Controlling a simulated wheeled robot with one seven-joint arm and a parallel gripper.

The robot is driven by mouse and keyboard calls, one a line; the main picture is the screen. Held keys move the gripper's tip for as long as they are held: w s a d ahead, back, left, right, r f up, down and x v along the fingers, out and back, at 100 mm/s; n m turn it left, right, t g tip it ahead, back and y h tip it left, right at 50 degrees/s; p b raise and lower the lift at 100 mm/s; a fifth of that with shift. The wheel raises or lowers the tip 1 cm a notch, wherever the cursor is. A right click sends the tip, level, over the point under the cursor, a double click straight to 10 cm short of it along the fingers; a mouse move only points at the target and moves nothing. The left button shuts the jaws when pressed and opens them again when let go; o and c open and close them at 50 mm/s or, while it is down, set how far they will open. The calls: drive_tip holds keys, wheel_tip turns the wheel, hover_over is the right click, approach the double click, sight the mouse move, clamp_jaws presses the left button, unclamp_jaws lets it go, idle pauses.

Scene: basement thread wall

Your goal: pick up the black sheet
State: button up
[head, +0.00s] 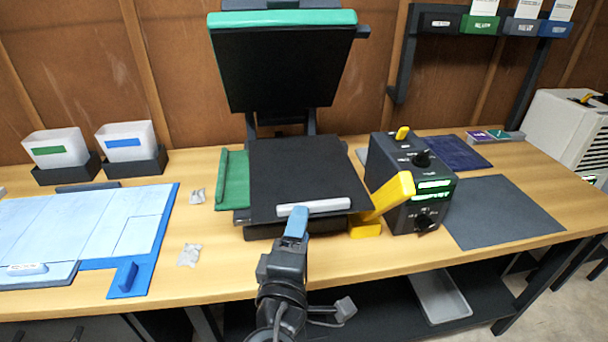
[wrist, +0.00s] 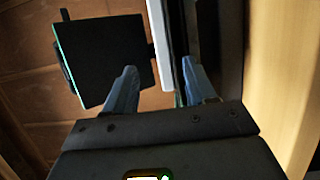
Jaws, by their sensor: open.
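The black sheet (head: 300,172) lies flat on the lower bed of an open press, with a pale grip bar (head: 316,207) along its front edge. My gripper (head: 296,222), with blue fingers, is at the front of the press, by the left end of that bar. In the wrist view my gripper (wrist: 158,68) is open, and the pale bar (wrist: 159,40) shows edge-on between the two fingers, closer to the right one. I cannot tell whether either finger touches it. The sheet's surface is hardly visible in the wrist view.
The press's raised lid (head: 283,65) stands behind the sheet. A yellow lever (head: 390,197) and a black control box (head: 412,185) are close on the right. A green flap (head: 233,180) is on the left. A dark grey mat (head: 505,212) lies further right.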

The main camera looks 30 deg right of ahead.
drive_tip(key=shift+f+p+x, duration=0.15)
drive_tip(key=shift+p+x, duration=0.15)
drive_tip(key=shift+x, duration=1.05)
drive_tip(key=shift+f+p+x, duration=0.15)
drive_tip(key=shift+p+x, duration=0.15)
drive_tip(key=shift+x, duration=1.1)
drive_tip(key=shift+s+d, duration=0.15)
drive_tip(key=shift+c, duration=0.4)
clamp_jaws()
drive_tip(key=shift+r, duration=0.1)
